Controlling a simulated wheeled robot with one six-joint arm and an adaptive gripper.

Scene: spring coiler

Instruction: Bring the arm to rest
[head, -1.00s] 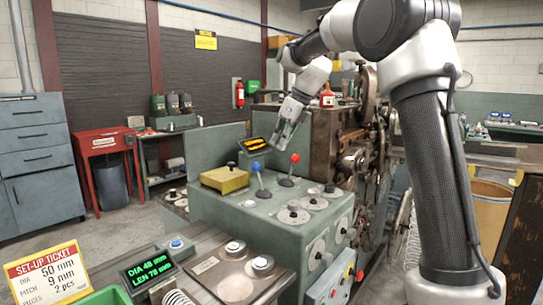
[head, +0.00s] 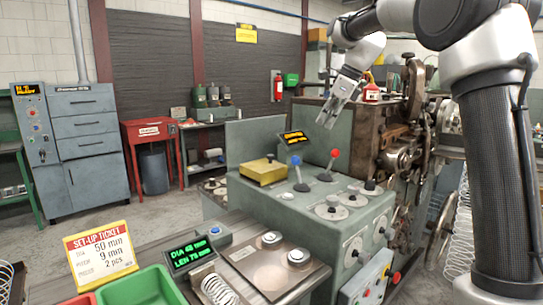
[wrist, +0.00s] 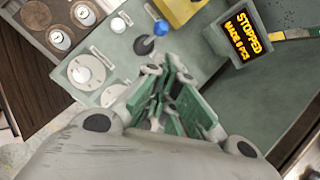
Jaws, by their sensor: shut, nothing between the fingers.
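My gripper (head: 343,92) is shut and empty. In the head view it hangs in the air above the back of the green machine, beside the brown coiler body (head: 370,135). The wrist view shows its closed fingers (wrist: 172,90) over the green control deck, clear of the levers as far as I can see. A small tilted display (wrist: 252,35) reads "STOPPED, MADE 8 PCS" in the wrist view; the count's digit is small. A blue-knobbed lever (head: 297,170) and a red-knobbed lever (head: 331,160) stand on the deck.
A yellow block (head: 263,170) sits on the deck near several dials. A set-up ticket (head: 101,250), a green readout (head: 190,253) and a green bin (head: 140,287) are at the front left. A red oil can (head: 371,92) stands on the coiler. Floor at left is open.

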